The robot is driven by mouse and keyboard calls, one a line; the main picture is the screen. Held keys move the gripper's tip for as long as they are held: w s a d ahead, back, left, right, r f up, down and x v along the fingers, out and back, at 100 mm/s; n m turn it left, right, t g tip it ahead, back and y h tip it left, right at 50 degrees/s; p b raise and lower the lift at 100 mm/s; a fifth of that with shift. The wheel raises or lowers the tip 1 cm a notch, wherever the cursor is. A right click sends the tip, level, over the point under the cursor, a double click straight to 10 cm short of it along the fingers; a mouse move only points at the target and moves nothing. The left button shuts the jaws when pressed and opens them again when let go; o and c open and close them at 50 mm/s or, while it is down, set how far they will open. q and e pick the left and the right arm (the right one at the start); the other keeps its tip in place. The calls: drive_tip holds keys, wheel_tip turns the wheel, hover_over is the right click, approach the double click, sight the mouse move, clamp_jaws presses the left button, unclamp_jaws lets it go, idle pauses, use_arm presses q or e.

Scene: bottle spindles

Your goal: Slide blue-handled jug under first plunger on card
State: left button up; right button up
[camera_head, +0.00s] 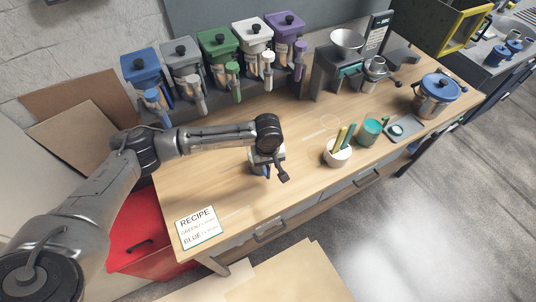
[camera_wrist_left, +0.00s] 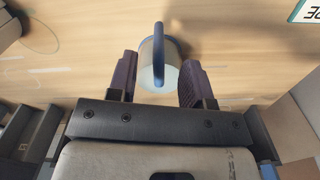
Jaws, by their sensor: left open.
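The jug (camera_wrist_left: 158,72) with its blue handle stands between the two dark fingers of my open left gripper (camera_wrist_left: 156,66) in the wrist view, the handle crossing its rim. In the head view my left gripper (camera_head: 268,160) hangs over the jug (camera_head: 265,172) mid-table and hides most of it. The recipe card (camera_head: 199,228) at the table's front left lists GREEN first, then BLUE. The green dispenser (camera_head: 217,47) with its green plunger (camera_head: 233,70) stands mid-row at the back. My right gripper is out of view.
Blue (camera_head: 141,66), grey (camera_head: 181,56), white (camera_head: 252,37) and purple (camera_head: 285,27) dispensers flank the green one. A white cup of sticks (camera_head: 338,155), a teal cup (camera_head: 369,131) and a pot (camera_head: 437,97) stand to the right. Table between jug and dispensers looks clear.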

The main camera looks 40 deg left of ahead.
use_arm(q)
drive_tip(key=shift+f, duration=2.65)
drive_tip(key=shift+c, duration=0.2)
clamp_jaws()
